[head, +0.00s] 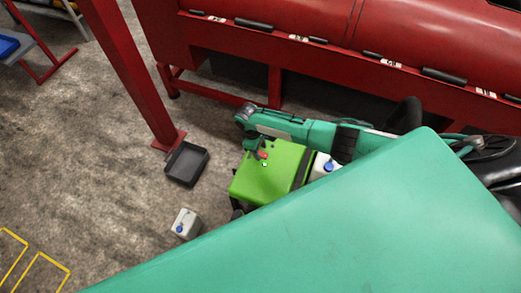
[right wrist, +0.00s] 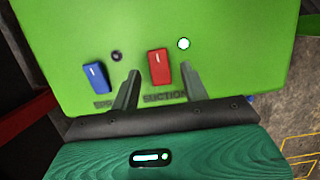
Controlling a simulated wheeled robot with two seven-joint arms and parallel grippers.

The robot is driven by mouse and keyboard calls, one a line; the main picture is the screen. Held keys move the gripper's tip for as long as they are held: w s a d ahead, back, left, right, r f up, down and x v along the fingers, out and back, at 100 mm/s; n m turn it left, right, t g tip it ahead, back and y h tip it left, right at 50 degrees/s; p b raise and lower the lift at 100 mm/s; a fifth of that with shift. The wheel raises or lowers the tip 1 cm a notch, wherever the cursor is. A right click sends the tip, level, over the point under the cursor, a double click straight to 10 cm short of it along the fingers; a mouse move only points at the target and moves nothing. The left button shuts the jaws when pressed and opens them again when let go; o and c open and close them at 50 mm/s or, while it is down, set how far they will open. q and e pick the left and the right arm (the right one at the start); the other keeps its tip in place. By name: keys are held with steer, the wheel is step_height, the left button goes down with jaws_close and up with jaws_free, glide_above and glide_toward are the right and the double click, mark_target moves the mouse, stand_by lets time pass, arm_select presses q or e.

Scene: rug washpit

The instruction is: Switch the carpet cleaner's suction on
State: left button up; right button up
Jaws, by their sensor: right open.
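The carpet cleaner (head: 283,170) is a green box on the floor below the red machine. In the right wrist view its green panel (right wrist: 220,20) carries a blue rocker switch (right wrist: 96,78), its label partly hidden, with a dark lamp beside it. The red switch (right wrist: 160,67) is labelled SUCTION, and the round lamp (right wrist: 183,43) beside it glows bright white-green. My right gripper (right wrist: 161,74) is open at the panel, one finger on each side of the red switch. I cannot tell whether it touches the switch. In the head view the right gripper (head: 252,150) reaches the cleaner's top. My left gripper is out of view.
A dark tray (head: 186,164) lies by the foot of a red post (head: 130,70). A white container with a blue cap (head: 186,223) stands on the floor; another (head: 322,166) stands beside the cleaner. The large red machine (head: 420,40) lies behind. The floor at left is mostly clear.

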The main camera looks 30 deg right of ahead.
steer(key=v, duration=1.3)
